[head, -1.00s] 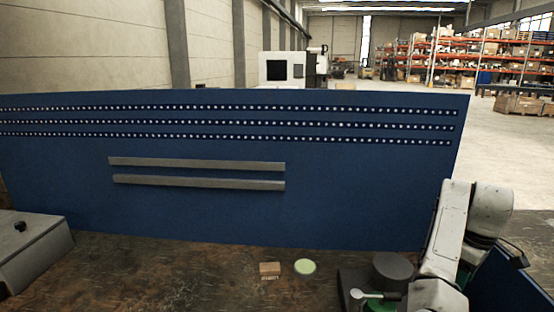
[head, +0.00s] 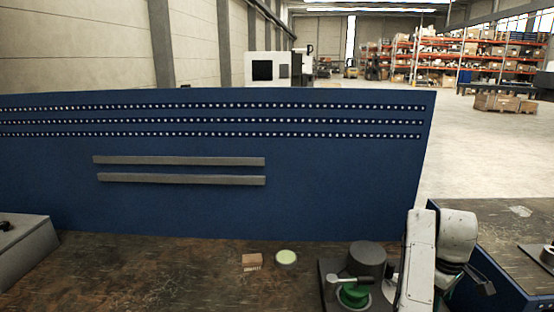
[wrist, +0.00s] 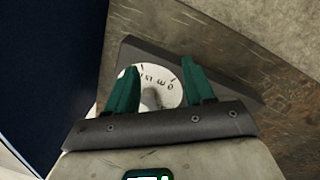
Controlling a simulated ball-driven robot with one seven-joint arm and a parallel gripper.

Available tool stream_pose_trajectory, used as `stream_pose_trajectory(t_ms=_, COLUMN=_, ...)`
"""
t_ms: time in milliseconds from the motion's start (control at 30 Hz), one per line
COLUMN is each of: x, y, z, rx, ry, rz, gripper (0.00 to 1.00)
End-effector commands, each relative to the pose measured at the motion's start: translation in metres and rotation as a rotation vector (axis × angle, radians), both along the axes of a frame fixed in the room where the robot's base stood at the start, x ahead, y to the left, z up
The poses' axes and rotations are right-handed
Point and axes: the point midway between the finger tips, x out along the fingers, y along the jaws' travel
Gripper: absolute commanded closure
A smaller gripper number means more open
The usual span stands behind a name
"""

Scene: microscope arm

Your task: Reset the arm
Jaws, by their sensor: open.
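My gripper (wrist: 160,72) shows in the wrist view with two green fingers spread apart and nothing between them. Beyond the fingers is a round white dial (wrist: 160,82) with dark marks and a grey knob or pointer, set on a dark plate (wrist: 222,72). The fingers hide parts of the dial, and I cannot tell whether they touch it. In the head view a dark device with a grey cylinder (head: 367,258), a light grey lever (head: 350,281) and a green round part (head: 353,296) stands at the lower right, beside my white arm. My gripper cannot be made out there.
A small wooden block (head: 251,261) and a pale green disc (head: 286,257) lie on the brown worktop (head: 180,275). A blue panel (head: 200,210) with two grey rails (head: 180,170) stands behind. A grey box (head: 25,245) is at left, another bench (head: 500,230) at right.

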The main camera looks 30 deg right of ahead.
Motion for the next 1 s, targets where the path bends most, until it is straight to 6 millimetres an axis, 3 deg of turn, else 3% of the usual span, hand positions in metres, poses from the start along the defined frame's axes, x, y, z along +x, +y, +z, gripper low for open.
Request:
stream_pose_trajectory(t_ms=267, x=-0.021, y=0.056, z=-0.056, rx=-0.096, ry=0.001, rz=-0.048, gripper=0.47)
stream_pose_trajectory(t_ms=600, x=-0.064, y=0.168, z=-0.116, rx=-0.123, ry=-0.075, rz=-0.057, gripper=0.47)
stream_pose_trajectory(t_ms=800, x=-0.106, y=0.245, z=-0.138, rx=-0.050, ry=-0.117, rz=-0.056, gripper=0.47)
stream_pose_trajectory(t_ms=1000, x=-0.146, y=0.303, z=-0.144, rx=0.041, ry=-0.131, rz=-0.071, gripper=0.47)
